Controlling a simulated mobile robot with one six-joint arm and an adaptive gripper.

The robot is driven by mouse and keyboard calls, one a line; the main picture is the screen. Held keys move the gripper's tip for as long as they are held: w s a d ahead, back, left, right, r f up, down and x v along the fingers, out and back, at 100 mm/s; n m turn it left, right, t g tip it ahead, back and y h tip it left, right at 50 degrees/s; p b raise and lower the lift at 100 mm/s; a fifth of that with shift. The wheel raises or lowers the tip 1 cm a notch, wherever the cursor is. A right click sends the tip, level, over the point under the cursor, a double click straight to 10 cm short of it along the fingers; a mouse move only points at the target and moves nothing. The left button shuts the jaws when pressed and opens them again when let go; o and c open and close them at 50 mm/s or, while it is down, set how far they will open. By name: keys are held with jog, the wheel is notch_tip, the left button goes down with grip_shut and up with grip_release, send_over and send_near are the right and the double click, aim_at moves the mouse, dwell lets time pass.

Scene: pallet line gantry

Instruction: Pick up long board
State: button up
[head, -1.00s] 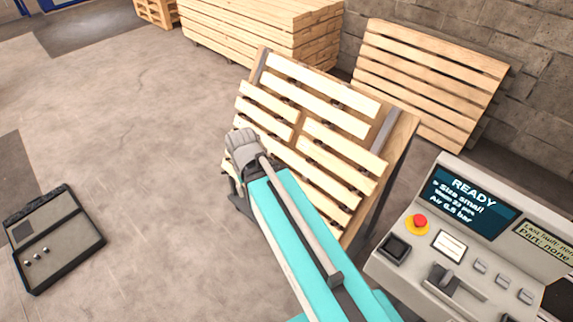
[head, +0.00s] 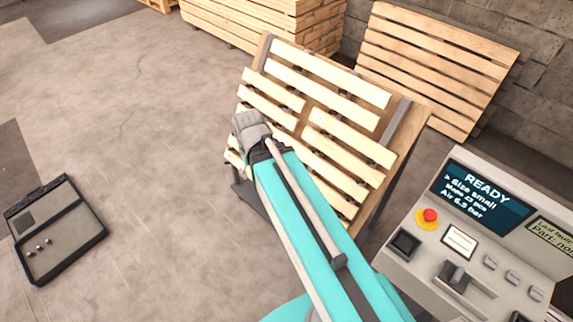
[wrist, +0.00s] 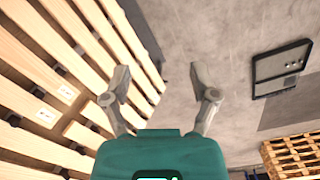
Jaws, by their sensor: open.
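Pale wooden boards, long and short, lie in rows on a tilted rack (head: 400,120) in the head view. A long board (head: 325,74) spans most of the rack's width near the top, with another long board (head: 322,95) just below it. Shorter boards (head: 350,136) lie lower. My arm covers the rack's lower left. Which slat is the long board cannot be told there.
A control console (head: 465,235) reading READY stands at the right. Stacked boards (head: 260,25) and a leaning slatted pallet (head: 435,65) stand behind the rack. A flat dark-edged panel (head: 55,230) lies on the floor at left. The floor between is clear.

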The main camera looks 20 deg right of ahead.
jog(key=shift+o, duration=0.6)
jog(key=shift+w+f, duration=0.1)
jog(key=shift+f, duration=0.25)
jog(key=w+d+f+n+t+h+b, duration=0.1)
jog(key=w+d+f+h+b, duration=0.3)
jog(key=w+f+b, duration=0.3)
jog(key=w+d+f+n+t+h+b, duration=0.1)
jog(key=w+d+f+h+b, duration=0.2)
jog(key=w+f+b, duration=0.4)
jog(key=w+d+f+n+t+h+b, duration=0.2)
jog(key=w+d+f+h+b, duration=0.2)
jog(key=f+b, duration=1.2)
jog(key=w+d+b, duration=0.1)
jog(key=w+b, duration=0.2)
jog(key=b, duration=0.7)
jog(key=shift+w+h, duration=0.3)
jog(key=shift+d, duration=0.1)
jog(key=shift+b+x, duration=2.15)
jog(key=shift+x, duration=2.05)
jog(key=shift+w, duration=0.15)
